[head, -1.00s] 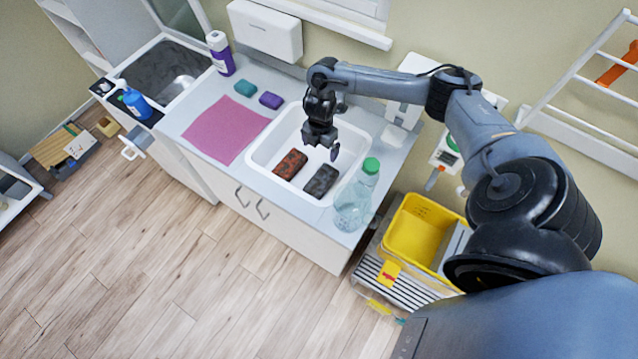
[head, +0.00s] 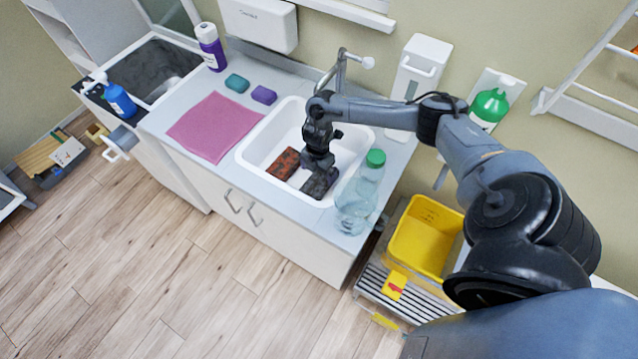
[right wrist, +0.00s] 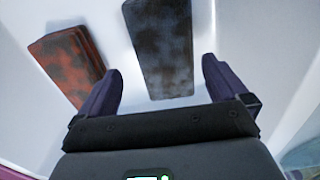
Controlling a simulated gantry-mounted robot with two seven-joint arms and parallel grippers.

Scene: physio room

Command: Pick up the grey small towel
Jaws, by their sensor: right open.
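The grey small towel (head: 318,184) is a dark grey mottled folded block lying in the white sink basin (head: 251,153). It also shows in the right wrist view (right wrist: 163,50), ahead of and between the two fingers. My right gripper (head: 319,164) is low in the basin, just above the grey towel, and hides its far end in the head view.
A clear bottle with a green cap (head: 357,198) stands right of the basin. A pink cloth (head: 213,127), a teal block (head: 237,83) and a purple block (head: 264,95) lie left of it. The faucet (head: 342,68) rises behind. A yellow bucket (head: 424,235) is at the right.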

